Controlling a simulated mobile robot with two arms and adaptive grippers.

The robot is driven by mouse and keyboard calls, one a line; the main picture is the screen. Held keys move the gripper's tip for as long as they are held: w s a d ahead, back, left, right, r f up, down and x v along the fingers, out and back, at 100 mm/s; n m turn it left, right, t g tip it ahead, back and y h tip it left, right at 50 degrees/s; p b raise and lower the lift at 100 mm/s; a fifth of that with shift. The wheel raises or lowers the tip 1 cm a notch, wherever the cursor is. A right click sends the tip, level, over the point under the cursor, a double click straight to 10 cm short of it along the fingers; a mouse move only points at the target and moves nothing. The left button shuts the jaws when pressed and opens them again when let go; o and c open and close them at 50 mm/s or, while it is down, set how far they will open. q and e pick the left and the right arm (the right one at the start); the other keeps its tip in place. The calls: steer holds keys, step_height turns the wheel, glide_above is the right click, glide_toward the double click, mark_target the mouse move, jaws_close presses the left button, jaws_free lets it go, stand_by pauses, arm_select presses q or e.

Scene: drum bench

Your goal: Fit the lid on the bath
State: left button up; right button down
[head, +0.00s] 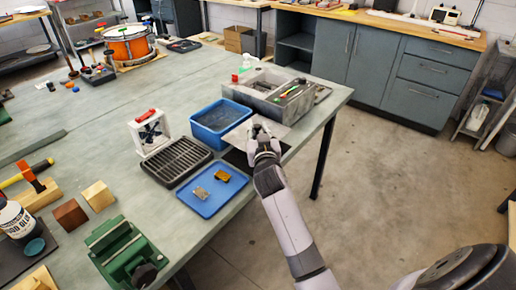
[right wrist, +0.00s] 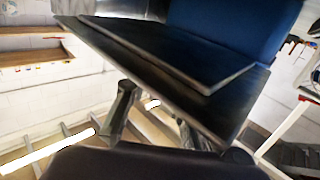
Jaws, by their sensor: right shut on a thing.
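The lid is beside the tub's right front corner, above a dark mat (head: 238,160), and does not cover the tub. In the right wrist view the lid (right wrist: 240,106) spans the picture above my fingers, with a blue surface (right wrist: 235,25) beyond it. My left gripper is out of view.
A grey box with tools (head: 262,98) stands behind the tub. A black slatted tray (head: 176,160), a blue tray with small blocks (head: 207,202) and a white frame with a red top (head: 148,133) are nearby. The bench edge is close to my right arm.

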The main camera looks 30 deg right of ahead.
step_height(320, 180, down, 6)
steer(key=shift+f+b, duration=0.25)
steer(key=shift+b, duration=0.25)
steer(key=shift+f, duration=0.2)
steer(key=c, duration=1.4)
jaws_free()
